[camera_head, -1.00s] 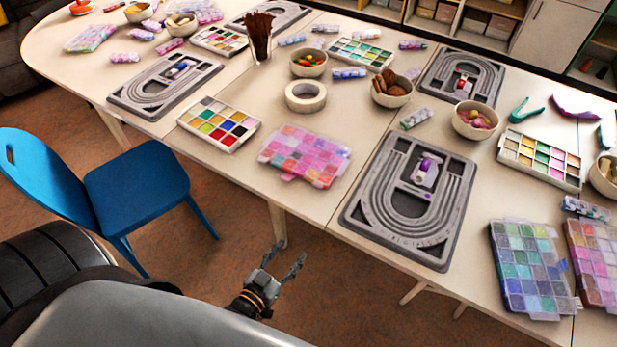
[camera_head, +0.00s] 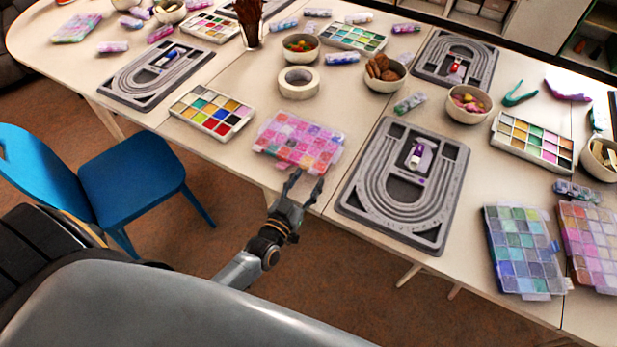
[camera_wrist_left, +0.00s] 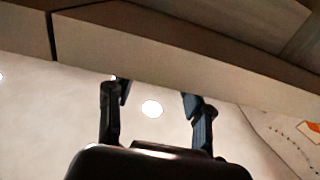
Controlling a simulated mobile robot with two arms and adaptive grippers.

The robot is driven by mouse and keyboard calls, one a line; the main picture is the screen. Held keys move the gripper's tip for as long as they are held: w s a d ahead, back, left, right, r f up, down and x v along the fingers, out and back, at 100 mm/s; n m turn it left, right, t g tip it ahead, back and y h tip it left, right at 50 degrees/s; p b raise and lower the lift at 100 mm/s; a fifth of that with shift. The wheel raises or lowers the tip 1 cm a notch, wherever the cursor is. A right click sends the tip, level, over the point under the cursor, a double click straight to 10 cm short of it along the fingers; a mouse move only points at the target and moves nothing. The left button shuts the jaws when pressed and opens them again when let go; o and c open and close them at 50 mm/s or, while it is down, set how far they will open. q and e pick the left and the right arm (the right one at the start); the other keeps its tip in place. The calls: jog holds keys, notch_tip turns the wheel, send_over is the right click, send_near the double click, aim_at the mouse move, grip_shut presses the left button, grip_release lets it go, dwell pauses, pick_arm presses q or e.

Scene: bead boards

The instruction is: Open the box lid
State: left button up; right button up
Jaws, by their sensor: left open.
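A pink, clear-lidded bead box (camera_head: 299,142) lies near the table's front edge in the head view, its lid shut. My left gripper (camera_head: 306,184) is open and empty, just in front of the box at the table's edge. In the left wrist view its two fingers (camera_wrist_left: 155,105) are spread apart with nothing between them, below the underside edge of the table. More lidded boxes stand at the right: one with green and blue beads (camera_head: 522,250) and one with pink and purple beads (camera_head: 590,245). My right gripper does not show.
A grey bead board (camera_head: 345,205) lies right of the pink box. A blue chair (camera_head: 130,185) stands at the left, before the table.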

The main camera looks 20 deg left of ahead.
pick_arm(q)
jog(key=shift+w, duration=0.55)
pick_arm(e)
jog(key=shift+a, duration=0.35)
pick_arm(q)
grip_shut()
